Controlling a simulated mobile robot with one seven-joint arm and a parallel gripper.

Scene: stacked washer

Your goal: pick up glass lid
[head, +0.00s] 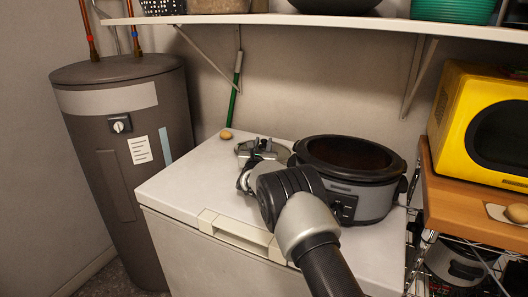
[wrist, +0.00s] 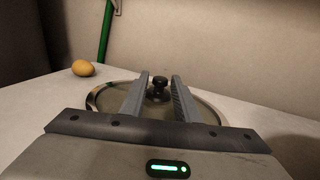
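The glass lid (wrist: 205,110) lies flat on the white top of the chest, with a metal rim and a round black knob (wrist: 158,88) at its middle. In the head view the lid (head: 283,151) is mostly hidden behind my gripper (head: 258,146), left of the slow cooker. In the wrist view my gripper (wrist: 160,84) is open, its two fingers reaching over the lid with the knob showing between their tips. The fingers look apart from the knob; whether they are level with it I cannot tell.
A slow cooker (head: 350,172) without a lid stands right of my gripper. A small yellow-brown round item (wrist: 83,68) lies left of the lid. The wall is close behind, with a shelf (head: 300,20) above. The left part of the white top (head: 180,185) is clear.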

